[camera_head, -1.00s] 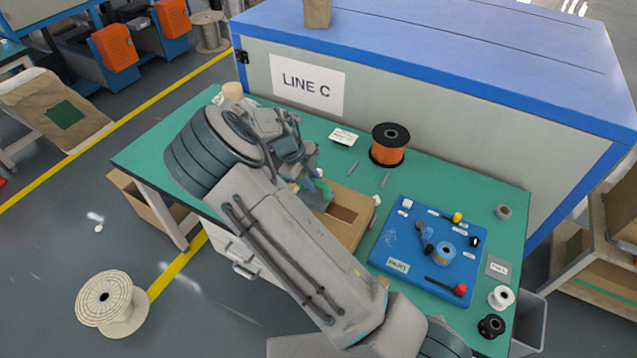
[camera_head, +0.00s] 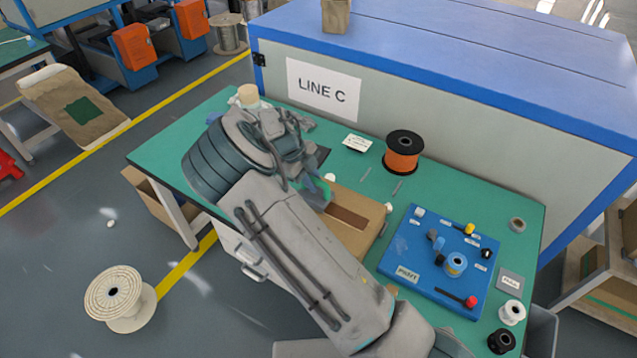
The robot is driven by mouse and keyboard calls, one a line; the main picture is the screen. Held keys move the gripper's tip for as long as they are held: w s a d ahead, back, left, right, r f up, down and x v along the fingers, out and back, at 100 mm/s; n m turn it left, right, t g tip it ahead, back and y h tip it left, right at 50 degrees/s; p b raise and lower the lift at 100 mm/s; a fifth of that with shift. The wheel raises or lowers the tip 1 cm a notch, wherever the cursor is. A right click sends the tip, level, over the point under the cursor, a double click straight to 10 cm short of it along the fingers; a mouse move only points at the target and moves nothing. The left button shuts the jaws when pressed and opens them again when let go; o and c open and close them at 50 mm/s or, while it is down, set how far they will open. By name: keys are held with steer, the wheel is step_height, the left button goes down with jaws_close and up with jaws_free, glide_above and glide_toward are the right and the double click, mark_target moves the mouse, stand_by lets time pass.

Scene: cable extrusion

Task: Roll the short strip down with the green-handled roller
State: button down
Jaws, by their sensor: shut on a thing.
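A cardboard box (camera_head: 362,240) lies on the green table, just right of my forearm. A dark brown strip (camera_head: 349,217) runs along its top; its left end is hidden by my gripper and arm. My gripper (camera_head: 311,189) is low at the box's left part, mostly hidden behind my own wrist. It is shut on a green thing (camera_head: 318,193), which looks like the handle of the green-handled roller. The roller's wheel is hidden, so I cannot tell whether it touches the strip.
A blue board (camera_head: 405,262) with small tools and a blue spool lies to the right. A LINE C cabinet (camera_head: 400,115) closes off the back.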

steer(key=shift+w+a, duration=0.1)
steer(key=shift+a, duration=0.1)
steer(key=shift+w+a+f+b, duration=0.1)
steer(key=shift+w+a+b, duration=0.1)
steer(key=shift+w+a, duration=0.4)
steer(key=shift+w+a+f+b, duration=0.1)
steer(key=shift+w+a+b, duration=0.1)
steer(key=shift+w+a, duration=0.4)
step_height(320, 180, up, 9)
steer(key=p, duration=0.3)
steer(key=shift+s+a+r, duration=0.1)
steer(key=shift+a, duration=0.05)
stand_by(0.6)
